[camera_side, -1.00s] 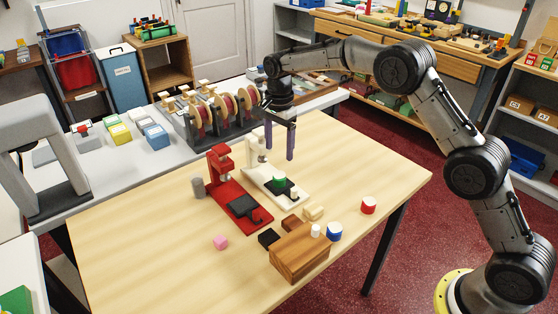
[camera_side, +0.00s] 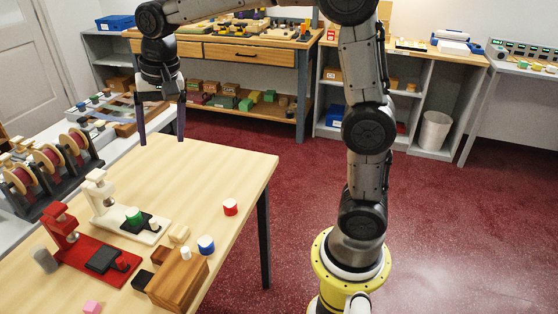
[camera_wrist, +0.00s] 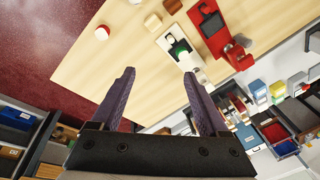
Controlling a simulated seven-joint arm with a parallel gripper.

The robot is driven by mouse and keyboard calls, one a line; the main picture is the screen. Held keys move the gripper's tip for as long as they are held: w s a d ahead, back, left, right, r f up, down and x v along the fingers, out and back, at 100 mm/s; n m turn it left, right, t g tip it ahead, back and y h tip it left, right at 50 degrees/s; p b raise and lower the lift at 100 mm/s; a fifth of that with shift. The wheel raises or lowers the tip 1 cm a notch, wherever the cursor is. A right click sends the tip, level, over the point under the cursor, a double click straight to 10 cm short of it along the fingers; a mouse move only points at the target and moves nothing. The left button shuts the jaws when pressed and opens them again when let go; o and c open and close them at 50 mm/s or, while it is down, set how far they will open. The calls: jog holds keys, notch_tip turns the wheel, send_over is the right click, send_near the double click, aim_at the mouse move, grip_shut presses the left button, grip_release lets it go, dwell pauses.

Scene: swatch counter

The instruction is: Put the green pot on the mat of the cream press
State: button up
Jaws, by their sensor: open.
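The cream press (camera_side: 100,191) stands upright on the table, and it also shows in the wrist view (camera_wrist: 189,63). The green pot (camera_side: 134,215) is at the press-head end of its dark mat (camera_side: 147,222); the exact overlap with the mat is hard to tell. The pot stands upright, and nothing holds it. My gripper (camera_side: 162,139) is open and empty, above the table's far edge, behind and to the right of the cream press. The fingers (camera_wrist: 160,90) point at the table with a wide gap, clear of the pot.
The red press (camera_side: 68,228) stands beside the cream one. A wooden block (camera_side: 178,282) carries a white piece (camera_side: 186,254), with a blue-and-white pot (camera_side: 206,244) next to it. A red-and-white pot (camera_side: 230,207) stands near the right edge. The table's far right part is bare.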

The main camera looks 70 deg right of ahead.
jog(key=s+d+f+n+t, duration=0.1)
jog(key=s+n, duration=0.3)
jog(key=s, duration=0.8)
jog(key=s+f+n+t, duration=0.2)
jog(key=s+n, duration=0.3)
jog(key=s, duration=0.7)
jog(key=shift+s+d, duration=0.2)
jog(key=shift+d, duration=0.15)
